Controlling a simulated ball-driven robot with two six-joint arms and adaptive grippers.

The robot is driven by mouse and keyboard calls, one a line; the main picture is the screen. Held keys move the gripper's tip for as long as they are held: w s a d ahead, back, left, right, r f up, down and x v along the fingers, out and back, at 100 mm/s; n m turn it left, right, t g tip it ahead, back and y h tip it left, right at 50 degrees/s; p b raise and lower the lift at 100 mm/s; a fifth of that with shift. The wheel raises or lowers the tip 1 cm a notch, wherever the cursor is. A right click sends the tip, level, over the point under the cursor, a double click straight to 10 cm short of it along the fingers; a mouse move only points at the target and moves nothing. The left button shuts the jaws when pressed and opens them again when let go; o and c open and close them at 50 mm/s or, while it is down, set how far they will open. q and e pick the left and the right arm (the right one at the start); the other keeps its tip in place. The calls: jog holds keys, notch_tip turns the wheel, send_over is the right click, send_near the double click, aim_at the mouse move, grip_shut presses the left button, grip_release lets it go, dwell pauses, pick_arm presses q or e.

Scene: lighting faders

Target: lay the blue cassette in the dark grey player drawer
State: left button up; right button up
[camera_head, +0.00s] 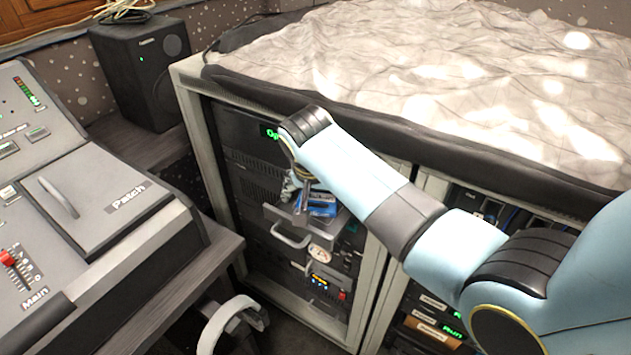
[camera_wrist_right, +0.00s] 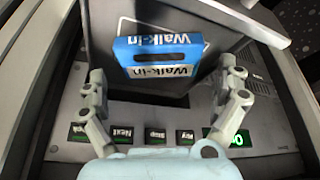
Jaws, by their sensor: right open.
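The blue cassette (camera_wrist_right: 157,50), labelled "Walk-in", lies between the spread fingers of my right gripper (camera_wrist_right: 163,74) in the wrist view. Gaps show between it and both fingers. It lies over a grey drawer (camera_wrist_right: 222,20) sticking out of a player front; whether it rests flat inside is unclear. In the head view the cassette (camera_head: 322,204) is at the pulled-out drawer (camera_head: 326,228), partly hidden by my right gripper (camera_head: 297,192), which is close beside it. My left gripper is not in view.
The equipment rack (camera_head: 205,150) has a pale frame and a cloth-covered top (camera_head: 450,70). A mixing console (camera_head: 90,200) with a "Patch" lid and a red fader stands left. A black speaker (camera_head: 140,70) is behind it. Lit buttons (camera_wrist_right: 150,133) line the player front.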

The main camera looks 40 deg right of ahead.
jog(key=p+v, duration=0.1)
jog(key=v, duration=1)
jog(key=s+r+n+y, duration=0.25)
jog(key=s+n, duration=0.75)
jog(key=s, duration=1.3)
notch_tip(320, 180, down, 32)
jog(key=s+d+g+b, duration=0.1)
jog(key=s+d+b, duration=0.2)
jog(key=b, duration=0.2)
jog(key=s+f+g+b, duration=0.1)
jog(key=s+f+b, duration=0.2)
jog(key=s+f, duration=1.4)
jog(key=shift+s+d+f+m, duration=0.25)
jog(key=shift+f+m, duration=0.05)
jog(key=shift+f, duration=0.3)
